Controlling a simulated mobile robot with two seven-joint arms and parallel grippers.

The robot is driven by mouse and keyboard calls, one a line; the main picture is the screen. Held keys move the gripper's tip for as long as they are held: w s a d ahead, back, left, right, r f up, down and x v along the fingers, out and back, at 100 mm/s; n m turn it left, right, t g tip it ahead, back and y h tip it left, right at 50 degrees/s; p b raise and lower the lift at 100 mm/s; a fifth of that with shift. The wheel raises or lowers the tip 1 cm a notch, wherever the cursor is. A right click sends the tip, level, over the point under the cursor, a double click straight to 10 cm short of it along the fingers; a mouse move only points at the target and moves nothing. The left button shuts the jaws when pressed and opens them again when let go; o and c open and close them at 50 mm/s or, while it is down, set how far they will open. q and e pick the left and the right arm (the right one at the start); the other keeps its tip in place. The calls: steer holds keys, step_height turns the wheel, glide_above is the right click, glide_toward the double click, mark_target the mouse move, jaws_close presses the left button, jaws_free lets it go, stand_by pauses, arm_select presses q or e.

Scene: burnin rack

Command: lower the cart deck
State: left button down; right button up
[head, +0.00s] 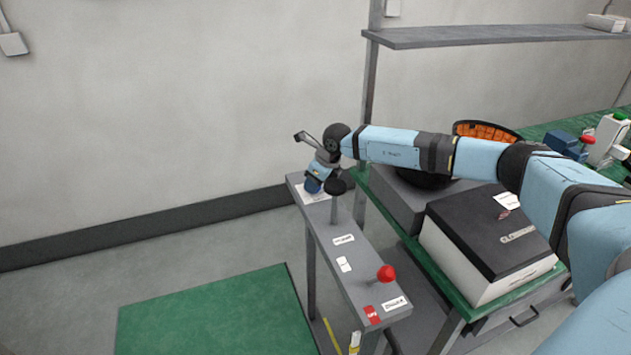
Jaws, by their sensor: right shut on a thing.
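A narrow grey console (352,262) stands left of the bench, with labels on its top. At its far end is a blue knob (313,185), partly hidden by my right gripper (322,178). My right gripper points down there and is shut on the blue knob; its fingertips are small and hard to make out. A lever with a red ball (386,273) stands at the console's near end, apart from the gripper. A flat green surface (215,312) lies low at the left; I cannot tell whether it is the cart deck or a floor mat. My left gripper is not in view.
The bench (468,308) at the right carries a black-topped box (490,240) and an orange-filled bin (486,131). A grey shelf (480,37) hangs above it. My right arm reaches over the bench.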

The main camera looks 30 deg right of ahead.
steer(key=m+h, duration=0.1)
steer(key=m, duration=0.2)
steer(key=shift+a+m, duration=0.1)
steer(key=shift+m, duration=0.2)
steer(key=m+h+b, duration=0.2)
steer(key=m, duration=0.2)
steer(key=shift+a+f+m, duration=0.1)
steer(key=shift+f+m, duration=0.05)
steer(key=shift+m, duration=0.15)
steer(key=m+h+b, duration=0.1)
steer(key=m, duration=0.1)
steer(key=m+b, duration=0.1)
steer(key=m, duration=0.1)
steer(key=shift+m+g+h, duration=0.3)
steer(key=shift+g+h, duration=0.1)
steer(key=shift+m+h+b, duration=0.3)
steer(key=shift+m, duration=0.5)
steer(key=shift+m+g, duration=0.4)
steer(key=shift+m, duration=0.6)
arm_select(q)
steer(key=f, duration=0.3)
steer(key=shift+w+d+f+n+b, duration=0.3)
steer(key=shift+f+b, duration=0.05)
arm_select(e)
steer(key=shift+h, duration=0.3)
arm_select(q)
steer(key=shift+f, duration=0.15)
arm_select(e)
steer(key=shift+m, duration=0.3)
steer(key=o, duration=0.9)
